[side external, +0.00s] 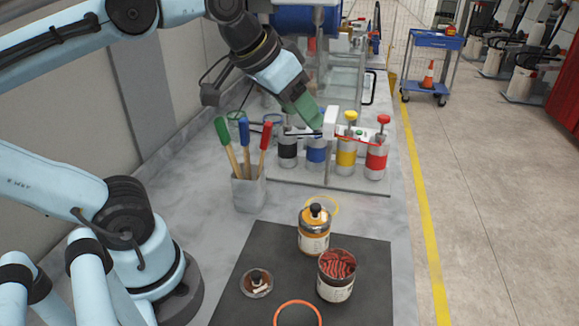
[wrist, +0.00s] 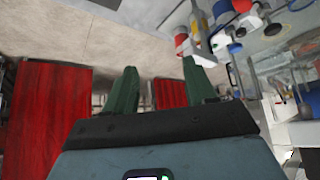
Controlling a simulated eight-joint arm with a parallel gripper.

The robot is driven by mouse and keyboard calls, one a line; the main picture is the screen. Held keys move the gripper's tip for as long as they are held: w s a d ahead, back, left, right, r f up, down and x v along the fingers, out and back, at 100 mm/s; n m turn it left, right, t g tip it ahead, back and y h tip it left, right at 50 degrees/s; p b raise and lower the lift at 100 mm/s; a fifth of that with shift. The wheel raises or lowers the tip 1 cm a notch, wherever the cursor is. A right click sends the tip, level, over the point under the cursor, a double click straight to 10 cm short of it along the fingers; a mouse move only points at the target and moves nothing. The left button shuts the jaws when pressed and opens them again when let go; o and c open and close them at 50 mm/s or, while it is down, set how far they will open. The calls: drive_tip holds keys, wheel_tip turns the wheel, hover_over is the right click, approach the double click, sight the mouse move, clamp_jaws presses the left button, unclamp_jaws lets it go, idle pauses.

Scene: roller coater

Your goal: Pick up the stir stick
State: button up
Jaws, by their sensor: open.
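Three wooden sticks with coloured ends stand in a grey square holder (side external: 249,193) on the bench: a green-ended stick (side external: 226,143), a blue-ended stick (side external: 245,145) and a red-ended stick (side external: 264,148). Which of them is the stir stick I cannot tell; their lower ends are hidden in the holder. My gripper (side external: 312,118) is up and to the right of the holder, near the row of coloured containers, apart from the sticks. In the wrist view, my gripper (wrist: 160,68) has its two green fingers spread with nothing between them. No stick can be made out there.
Black, blue, yellow and red banded containers (side external: 376,160) stand in a rack behind. A dark mat (side external: 370,260) in front carries an orange bottle (side external: 314,232), an open can (side external: 336,277), a small dish (side external: 257,283) and an orange ring (side external: 298,306). Bench left of the holder is clear.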

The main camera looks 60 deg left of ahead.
wheel_tip(320, 180, up, 5)
drive_tip(key=n+g, duration=0.7)
drive_tip(key=n, duration=2)
hover_over(228, 136)
drive_tip(key=shift+f, duration=8.7)
clamp_jaws()
